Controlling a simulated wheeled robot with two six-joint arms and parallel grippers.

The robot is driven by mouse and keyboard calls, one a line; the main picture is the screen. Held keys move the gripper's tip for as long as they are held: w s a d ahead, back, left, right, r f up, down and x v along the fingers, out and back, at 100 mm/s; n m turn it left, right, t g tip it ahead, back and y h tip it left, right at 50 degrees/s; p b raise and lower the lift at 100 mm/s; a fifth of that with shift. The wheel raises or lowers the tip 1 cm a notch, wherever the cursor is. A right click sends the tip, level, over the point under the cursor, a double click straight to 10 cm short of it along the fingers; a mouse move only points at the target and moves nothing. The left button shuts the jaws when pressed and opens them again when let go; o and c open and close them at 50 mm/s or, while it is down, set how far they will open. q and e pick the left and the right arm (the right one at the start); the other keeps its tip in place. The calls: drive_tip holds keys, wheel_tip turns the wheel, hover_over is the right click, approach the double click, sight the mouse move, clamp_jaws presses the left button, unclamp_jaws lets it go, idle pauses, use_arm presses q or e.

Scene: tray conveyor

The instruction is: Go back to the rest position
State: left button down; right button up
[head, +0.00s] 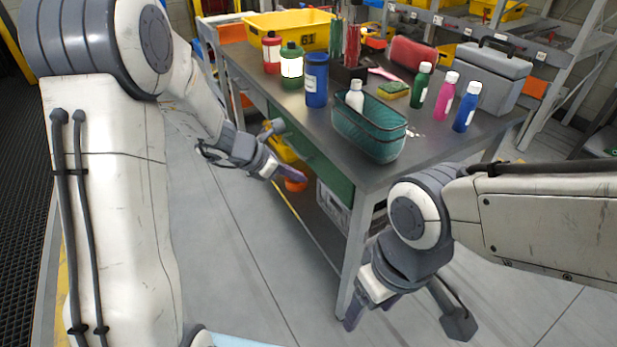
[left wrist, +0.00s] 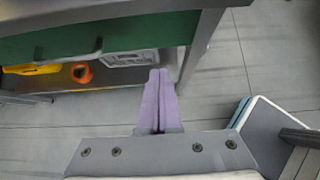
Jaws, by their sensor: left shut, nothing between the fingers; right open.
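My left gripper (head: 290,176) is in front of the workbench's left part, below the level of its top. In the left wrist view its purple fingers (left wrist: 157,100) are together with nothing between them. My right gripper (head: 368,315) hangs low by the bench's near front leg, pointing down. It is open, and no object shows in it. The workbench (head: 424,160) has a dark metal top and a green front panel, which also shows in the left wrist view (left wrist: 100,45).
A teal basket (head: 370,135) with a white bottle stands near the bench's front edge. Several bottles, a grey toolbox (head: 492,72) and a yellow bin (head: 285,32) stand around it. An orange ring (head: 296,184) lies on the lower shelf. The floor in front is clear.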

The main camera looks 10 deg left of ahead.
use_arm(q)
drive_tip(key=s+d+r+m+g, duration=0.2)
drive_tip(key=s+d+m+g, duration=0.1)
drive_tip(key=s+d+m, duration=0.45)
drive_tip(key=s+d+r+m+g, duration=0.2)
drive_tip(key=s+d+r+m, duration=0.15)
drive_tip(key=s+m, duration=0.55)
drive_tip(key=s+a+m+y, duration=0.3)
drive_tip(key=s+m+y, duration=0.3)
drive_tip(key=s+m, duration=1)
wheel_tip(320, 180, up, 14)
drive_tip(key=w+p, duration=0.1)
drive_tip(key=p, duration=1.4)
drive_tip(key=shift+w+m+g, duration=0.3)
drive_tip(key=shift+m+g, duration=0.1)
drive_tip(key=shift+m, duration=0.05)
